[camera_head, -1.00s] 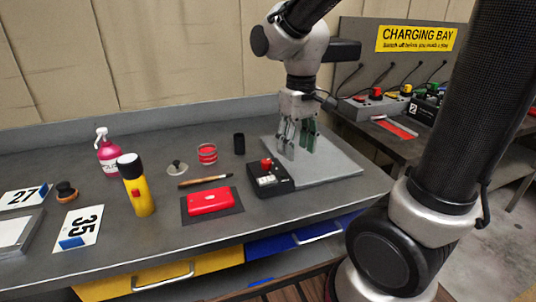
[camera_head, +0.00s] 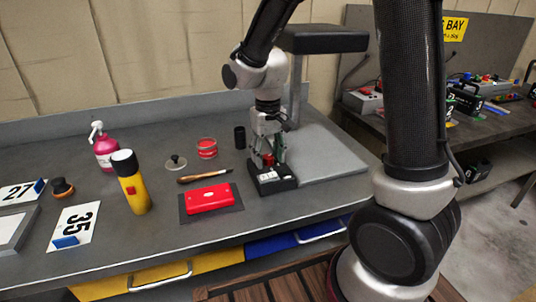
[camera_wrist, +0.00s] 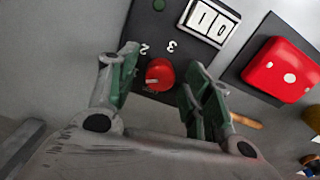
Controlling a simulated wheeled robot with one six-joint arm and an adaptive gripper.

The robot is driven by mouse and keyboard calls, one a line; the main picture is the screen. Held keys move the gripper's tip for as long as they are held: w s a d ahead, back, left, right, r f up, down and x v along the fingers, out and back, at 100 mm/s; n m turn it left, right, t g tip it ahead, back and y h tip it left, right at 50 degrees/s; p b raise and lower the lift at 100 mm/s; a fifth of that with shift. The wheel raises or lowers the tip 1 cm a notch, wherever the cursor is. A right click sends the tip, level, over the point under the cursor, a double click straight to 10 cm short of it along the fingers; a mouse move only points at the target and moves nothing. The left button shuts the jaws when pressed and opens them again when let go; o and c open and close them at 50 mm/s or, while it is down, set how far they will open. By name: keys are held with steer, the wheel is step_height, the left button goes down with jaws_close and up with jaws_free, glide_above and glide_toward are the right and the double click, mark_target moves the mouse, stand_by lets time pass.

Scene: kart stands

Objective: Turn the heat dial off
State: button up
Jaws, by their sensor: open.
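The heat dial (camera_wrist: 160,75) is a red round knob with a pale mark, on a black control box (camera_head: 278,185). A white rocker switch marked I and O (camera_wrist: 209,21) is on the same box. My gripper (camera_head: 267,151) points down over the box. Its green-padded fingers stand open on either side of the dial in the wrist view (camera_wrist: 162,73). I cannot tell whether either finger touches the knob.
A grey plate (camera_head: 325,158) with a post and dark overhead head stands right of the box. A red case (camera_head: 209,198) on a dark mat, a brush (camera_head: 205,175), a red tin (camera_head: 207,148) and a black cylinder (camera_head: 240,138) lie close by on the left.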

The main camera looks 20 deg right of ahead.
steer(key=c, duration=1.1)
steer(key=shift+o, duration=0.2)
steer(key=shift+n, duration=0.5)
steer(key=n, duration=0.4)
steer(key=shift+n, duration=0.4)
steer(key=n, duration=0.6)
steer(key=shift+n, duration=0.3)
steer(key=o, duration=1.1)
steer(key=shift+c, duration=0.2)
